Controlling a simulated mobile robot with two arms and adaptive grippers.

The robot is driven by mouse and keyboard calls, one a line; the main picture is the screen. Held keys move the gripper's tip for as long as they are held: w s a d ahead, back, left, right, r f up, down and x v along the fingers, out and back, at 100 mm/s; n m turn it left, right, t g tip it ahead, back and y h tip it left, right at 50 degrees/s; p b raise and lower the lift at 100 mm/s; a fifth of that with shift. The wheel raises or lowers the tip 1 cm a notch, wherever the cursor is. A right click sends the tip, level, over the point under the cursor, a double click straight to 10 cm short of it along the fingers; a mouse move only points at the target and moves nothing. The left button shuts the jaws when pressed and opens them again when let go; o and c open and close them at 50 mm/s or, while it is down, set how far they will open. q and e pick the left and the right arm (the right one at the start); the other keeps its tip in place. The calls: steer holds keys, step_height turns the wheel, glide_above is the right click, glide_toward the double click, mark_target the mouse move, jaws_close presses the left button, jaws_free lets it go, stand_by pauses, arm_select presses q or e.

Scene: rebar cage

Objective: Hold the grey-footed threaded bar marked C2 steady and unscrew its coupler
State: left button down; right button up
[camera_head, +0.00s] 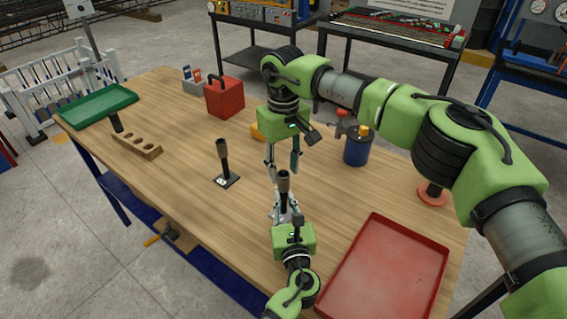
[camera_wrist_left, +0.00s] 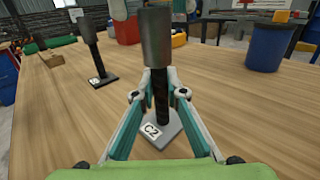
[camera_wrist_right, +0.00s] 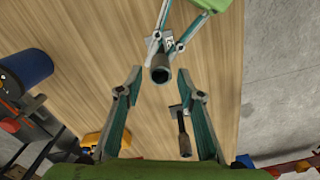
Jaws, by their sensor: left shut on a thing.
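The C2 threaded bar (camera_wrist_left: 161,92) stands upright on its grey foot (camera_wrist_left: 171,124), with the white C2 label facing the left wrist camera. A dark grey cylindrical coupler (camera_wrist_left: 156,38) sits on its top; it also shows in the head view (camera_head: 284,181). My left gripper (camera_wrist_left: 160,92) is shut on the bar below the coupler, and also shows in the head view (camera_head: 285,205). My right gripper (camera_head: 282,167) points down over the bar, open and empty. In the right wrist view, the coupler's open end (camera_wrist_right: 160,74) shows between the spread fingertips, without visible contact.
A second bar (camera_head: 223,160) with a coupler stands on a black foot to the left. A red tray (camera_head: 348,290) lies at the front right. A blue container (camera_head: 356,150), red box (camera_head: 225,98), holed wooden block (camera_head: 137,146) and green tray (camera_head: 98,106) are also on the table.

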mark_target(283, 180)
steer(key=m, duration=0.4)
steer(key=shift+r+m, duration=0.15)
steer(key=shift+m, duration=0.25)
steer(key=m, duration=0.3)
steer(key=shift+r, duration=0.1)
steer(key=m, duration=0.7)
steer(key=shift+r, duration=0.15)
steer(key=m, duration=0.3)
steer(key=shift+r, duration=0.1)
steer(key=m, duration=0.5)
steer(key=shift+r, duration=0.15)
steer(key=m, duration=0.7)
steer(key=shift+r, duration=0.2)
steer(key=m, duration=0.5)
steer(key=shift+r, duration=0.15)
steer(key=m, duration=0.3)
steer(key=shift+r, duration=0.1)
steer(key=m, duration=0.7)
steer(key=shift+r, duration=0.2)
steer(key=m, duration=0.6)
steer(key=shift+r+m, duration=0.2)
steer(key=shift+m, duration=0.1)
steer(key=m, duration=0.6)
steer(key=shift+r, duration=0.2)
steer(key=shift+f+m, duration=0.15)
steer(key=shift+m, duration=0.45)
steer(key=shift+f, duration=3.9)
